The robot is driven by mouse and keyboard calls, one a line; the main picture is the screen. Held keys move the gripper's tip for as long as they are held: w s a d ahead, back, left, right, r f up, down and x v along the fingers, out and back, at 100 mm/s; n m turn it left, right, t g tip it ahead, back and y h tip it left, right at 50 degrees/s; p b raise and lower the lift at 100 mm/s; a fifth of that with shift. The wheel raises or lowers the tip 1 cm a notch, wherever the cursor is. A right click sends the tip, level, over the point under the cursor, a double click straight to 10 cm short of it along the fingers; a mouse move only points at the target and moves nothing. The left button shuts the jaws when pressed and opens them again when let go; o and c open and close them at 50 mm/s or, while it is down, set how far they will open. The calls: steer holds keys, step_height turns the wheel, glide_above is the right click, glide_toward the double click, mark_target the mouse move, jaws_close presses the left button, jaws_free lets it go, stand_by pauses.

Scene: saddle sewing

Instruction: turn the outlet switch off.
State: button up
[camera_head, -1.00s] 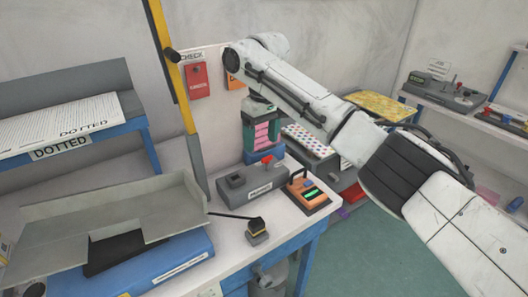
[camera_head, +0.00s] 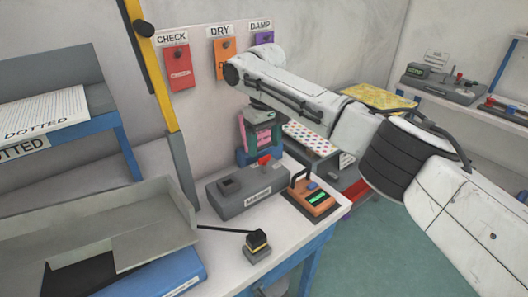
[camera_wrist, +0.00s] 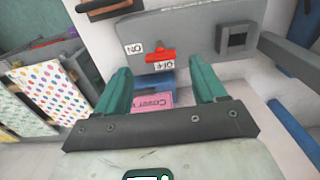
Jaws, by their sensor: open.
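The outlet is a grey box (camera_head: 232,199) on the white bench, with a red switch (camera_head: 265,161) on top near its right end. I cannot tell which way the switch is set. My gripper (camera_wrist: 160,66) is open with teal fingers, pointing towards the switch. The switch shows between the fingertips, and no contact is visible. In the head view my gripper (camera_head: 261,140) hangs above and behind the box, its fingertips partly hidden.
An orange device (camera_head: 314,200) with a green display stands right of the box, near the bench edge. A grey tray (camera_head: 110,225) is at left. A pink labelled item (camera_wrist: 150,100) shows between my fingers.

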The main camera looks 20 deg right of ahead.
mark_target(264, 157)
steer(key=shift+f, duration=1.9)
steer(key=shift+c, duration=0.3)
steer(key=c, duration=1)
steer(key=shift+r, duration=0.1)
